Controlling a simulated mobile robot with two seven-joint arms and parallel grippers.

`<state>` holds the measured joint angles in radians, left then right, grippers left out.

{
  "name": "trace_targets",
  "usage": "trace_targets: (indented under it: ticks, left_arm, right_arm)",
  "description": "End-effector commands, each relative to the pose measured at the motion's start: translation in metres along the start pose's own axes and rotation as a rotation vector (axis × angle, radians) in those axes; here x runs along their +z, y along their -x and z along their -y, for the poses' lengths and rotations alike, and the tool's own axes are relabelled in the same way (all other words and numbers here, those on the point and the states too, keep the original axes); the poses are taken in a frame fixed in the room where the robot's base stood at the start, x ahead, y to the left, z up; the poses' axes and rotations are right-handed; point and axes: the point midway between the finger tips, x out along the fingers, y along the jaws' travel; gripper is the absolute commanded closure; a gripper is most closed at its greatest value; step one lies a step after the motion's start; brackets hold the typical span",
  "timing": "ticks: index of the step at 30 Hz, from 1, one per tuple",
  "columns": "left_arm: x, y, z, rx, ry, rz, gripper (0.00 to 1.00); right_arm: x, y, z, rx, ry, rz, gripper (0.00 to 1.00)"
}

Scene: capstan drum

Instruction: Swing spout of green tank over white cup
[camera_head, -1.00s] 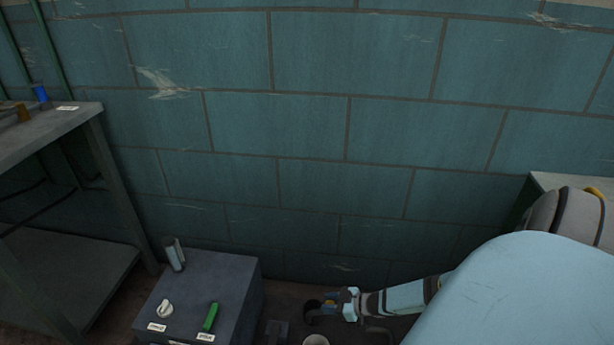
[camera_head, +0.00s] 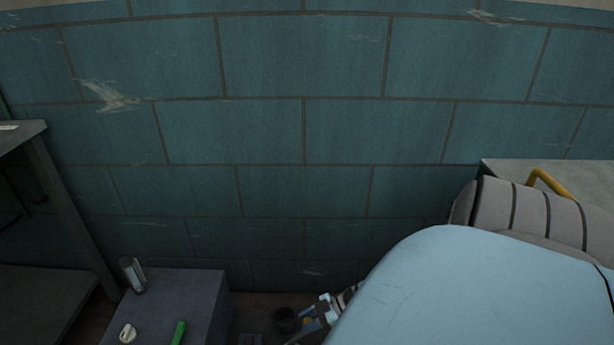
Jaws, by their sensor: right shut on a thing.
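My right gripper (camera_head: 303,338) shows only in part at the bottom of the head view, pointing down and left. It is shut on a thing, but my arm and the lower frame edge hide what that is. A yellow and a blue patch show by the gripper. I cannot make out the green tank, its spout or the white cup in this view. My left gripper is not in view.
A grey box (camera_head: 185,300) at lower left bears a clear cylinder (camera_head: 133,274), a white knob (camera_head: 127,333) and a green handle (camera_head: 178,333). A shelf (camera_head: 55,210) stands far left.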

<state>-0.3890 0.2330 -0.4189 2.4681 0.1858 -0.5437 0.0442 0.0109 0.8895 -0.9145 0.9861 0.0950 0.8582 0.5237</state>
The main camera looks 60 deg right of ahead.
Motion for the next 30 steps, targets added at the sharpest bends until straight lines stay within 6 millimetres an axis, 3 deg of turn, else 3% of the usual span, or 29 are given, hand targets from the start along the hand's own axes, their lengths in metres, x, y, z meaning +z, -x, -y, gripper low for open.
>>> trace_targets:
  ticks: [8, 9, 11, 22, 30]
  left_arm:
    - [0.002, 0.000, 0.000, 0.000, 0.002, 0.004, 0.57]
    - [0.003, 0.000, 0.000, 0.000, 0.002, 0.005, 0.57]
    - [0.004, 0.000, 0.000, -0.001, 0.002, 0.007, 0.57]
    - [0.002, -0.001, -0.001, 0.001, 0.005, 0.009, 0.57]
    - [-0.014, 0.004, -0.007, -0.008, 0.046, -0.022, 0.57]
  right_arm:
    - [0.001, 0.001, 0.000, 0.000, -0.001, 0.003, 1.00]
    - [0.001, 0.001, 0.000, 0.001, -0.001, 0.003, 0.57]
    - [0.001, 0.001, 0.000, 0.001, -0.001, 0.003, 0.44]
    - [0.000, 0.007, 0.000, 0.001, -0.001, 0.003, 0.43]
    - [-0.002, 0.059, 0.001, 0.002, -0.003, 0.005, 0.43]
